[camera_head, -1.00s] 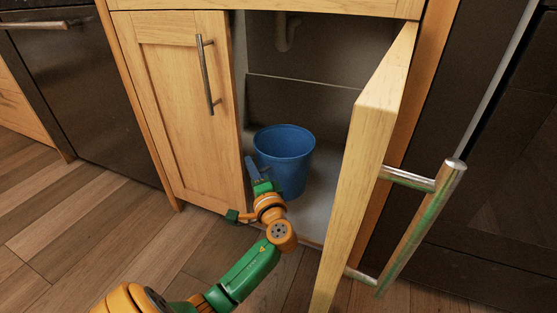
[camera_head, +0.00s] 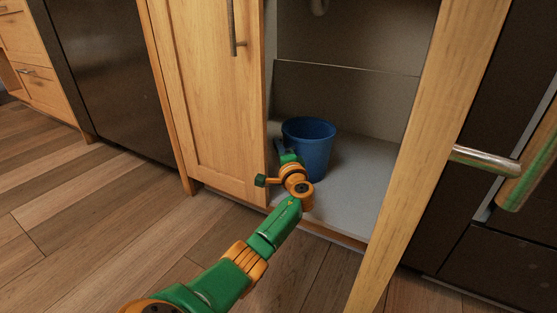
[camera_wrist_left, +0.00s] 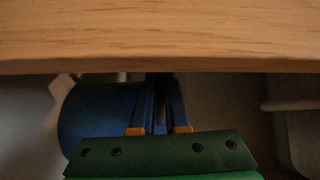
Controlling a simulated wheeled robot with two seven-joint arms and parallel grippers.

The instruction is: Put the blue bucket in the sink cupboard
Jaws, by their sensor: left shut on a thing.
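The blue bucket (camera_head: 312,150) is upright inside the sink cupboard, on or just above its pale floor (camera_head: 365,190); I cannot tell which. My left gripper (camera_head: 282,150) reaches in through the open right side and is shut on the bucket at its left side. In the left wrist view, the gripper fingers (camera_wrist_left: 160,110) are close together and the bucket (camera_wrist_left: 95,120) shows dark beside them. Exactly where the fingers grip is hidden. My right gripper is not in view.
The right cupboard door (camera_head: 430,150) stands open, with a metal handle (camera_head: 485,160). The left door (camera_head: 205,100) is shut, close beside my left wrist. A wooden edge (camera_wrist_left: 160,40) crosses above the gripper in the wrist view. Cupboard floor is clear right of the bucket.

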